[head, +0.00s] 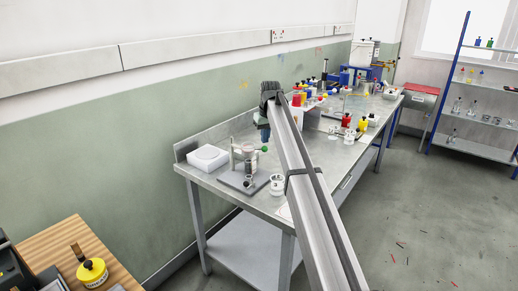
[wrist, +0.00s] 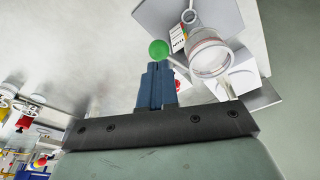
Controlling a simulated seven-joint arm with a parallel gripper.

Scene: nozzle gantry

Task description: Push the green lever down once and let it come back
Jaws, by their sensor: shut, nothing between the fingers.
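The green lever's round knob (head: 264,148) sticks out to the right of the nozzle gantry (head: 237,163), which stands on a grey base plate (head: 236,184) on the metal bench. In the wrist view the green knob (wrist: 159,49) is just beyond my fingertips. My gripper (wrist: 155,68) is shut, with its blue fingers together and nothing held. In the head view my gripper (head: 265,139) hangs close above the knob. I cannot tell whether the fingertips touch it. The clear round vessel of the gantry (wrist: 208,55) shows to the right of the knob.
A white box (head: 208,158) stands left of the gantry, near the wall. A small white jar (head: 277,184) stands right of the base plate. Several red, yellow and blue bottles stand farther back along the bench. My arm hides part of the bench.

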